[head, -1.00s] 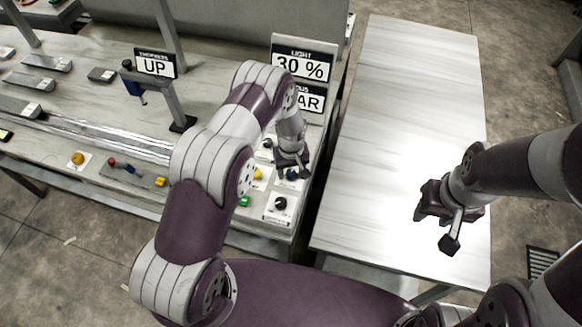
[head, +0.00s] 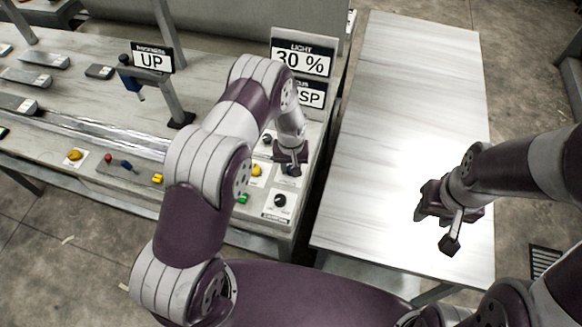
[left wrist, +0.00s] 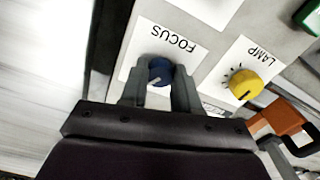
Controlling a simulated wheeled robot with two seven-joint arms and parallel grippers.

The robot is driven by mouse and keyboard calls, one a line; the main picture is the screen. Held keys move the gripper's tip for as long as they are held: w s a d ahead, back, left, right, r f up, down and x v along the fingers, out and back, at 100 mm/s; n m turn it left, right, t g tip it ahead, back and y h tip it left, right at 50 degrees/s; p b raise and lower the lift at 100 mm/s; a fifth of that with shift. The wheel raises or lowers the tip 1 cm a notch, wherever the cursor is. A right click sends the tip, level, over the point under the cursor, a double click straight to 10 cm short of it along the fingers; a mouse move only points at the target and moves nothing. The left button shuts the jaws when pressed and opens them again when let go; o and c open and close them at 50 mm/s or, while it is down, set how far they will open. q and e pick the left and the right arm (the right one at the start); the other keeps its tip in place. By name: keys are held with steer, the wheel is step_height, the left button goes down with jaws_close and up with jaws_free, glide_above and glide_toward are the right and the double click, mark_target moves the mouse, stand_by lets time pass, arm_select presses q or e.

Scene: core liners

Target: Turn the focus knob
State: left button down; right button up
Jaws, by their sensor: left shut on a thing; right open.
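The blue focus knob (left wrist: 160,70) sits on a white plate printed FOCUS (left wrist: 172,40) in the left wrist view. My left gripper (left wrist: 160,88) is shut on the knob, one finger on each side. In the head view my left gripper (head: 290,168) reaches down to the right end of the console and mostly hides the knob. The focus display (head: 312,95) is partly covered by my arm; its visible letters read "SP". My right gripper (head: 447,220) is open and empty above the pale table at the right.
The yellow lamp knob (left wrist: 245,84) is close beside the focus knob. An orange part (left wrist: 280,118) is near it. A black knob (head: 280,201) and a green button (head: 243,198) are at the console's front. The pale table (head: 400,100) is clear.

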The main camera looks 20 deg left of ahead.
arm_select(q)
steer(key=c, duration=0.8)
jaws_free()
step_height(320, 180, up, 13)
steer(key=b, duration=0.3)
steer(key=shift+f, duration=0.1)
steer(key=s+a+r+m, duration=0.1)
steer(key=s+r, duration=0.1)
steer(key=s, duration=0.4)
steer(key=s+a+r+m+t+b, duration=0.1)
steer(key=s+r, duration=0.2)
steer(key=s, duration=0.4)
steer(key=s+a+r, duration=0.2)
steer(key=s+r, duration=0.1)
steer(key=s, duration=0.3)
steer(key=shift+s+r+m+b, duration=0.15)
steer(key=shift+m+b, duration=0.25)
